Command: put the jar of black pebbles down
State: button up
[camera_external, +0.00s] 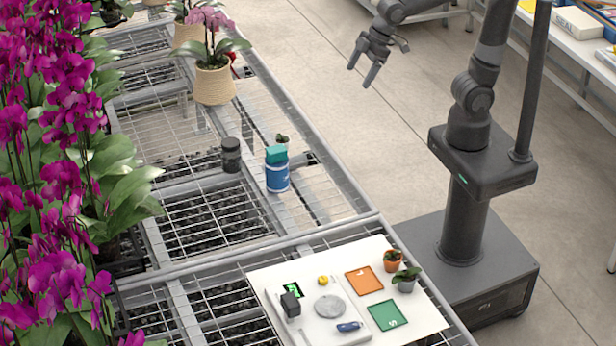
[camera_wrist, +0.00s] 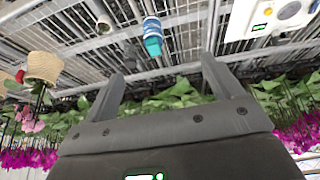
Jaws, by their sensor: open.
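A small dark jar (camera_external: 231,154), which looks like the jar of black pebbles, stands upright on the wire-mesh bench (camera_external: 190,205). It is left of a blue and white container with a teal top (camera_external: 277,170), with a small gap between them. The pebbles cannot be made out. My gripper (camera_external: 361,76) is open and empty, raised beyond the bench's right edge, well apart from the jar. In the wrist view, the open fingers (camera_wrist: 161,70) have nothing between them. The teal-topped container (camera_wrist: 152,36) shows beyond them; I cannot clearly make out the jar there.
A woven orchid basket (camera_external: 213,85) stands farther back on the bench. A small potted plant (camera_external: 281,140) is behind the teal-topped container. Purple orchids (camera_external: 60,140) crowd the left side. A white board (camera_external: 425,325) with coloured squares and small items lies in front.

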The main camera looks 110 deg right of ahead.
jog(key=s+a+f, duration=0.2)
jog(key=s+a, duration=0.1)
jog(key=s, duration=1.2)
jog(key=shift+a+f, duration=0.2)
dwell(0.4)
